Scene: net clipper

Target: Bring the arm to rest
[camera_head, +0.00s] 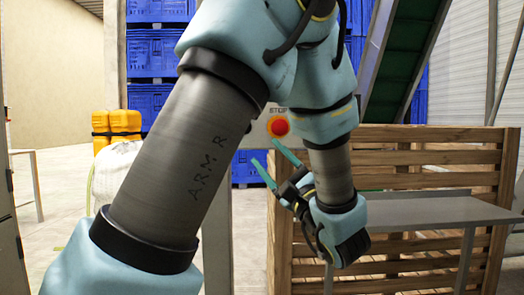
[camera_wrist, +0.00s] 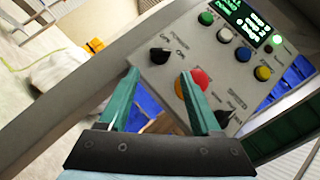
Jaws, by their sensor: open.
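My arm reaches up and across the middle of the head view, bent, with its wrist angled down. My gripper (camera_head: 264,150) is at its end, right of centre, with two green fingers spread apart. In the wrist view my gripper (camera_wrist: 159,73) is open, and nothing is between the fingers. A grey control panel (camera_wrist: 178,62) is in front of the fingers. Its red stop button (camera_wrist: 200,80) shows just beyond the right finger, which partly covers the panel. The red button also shows in the head view (camera_head: 278,127), just above the fingers. I cannot tell whether the fingertips touch the panel.
A slatted wooden crate (camera_head: 420,157) stands at the right, with a grey metal table (camera_head: 430,209) in front. Blue crates (camera_head: 153,60) are stacked behind. A green conveyor (camera_head: 405,50) slopes up at right.

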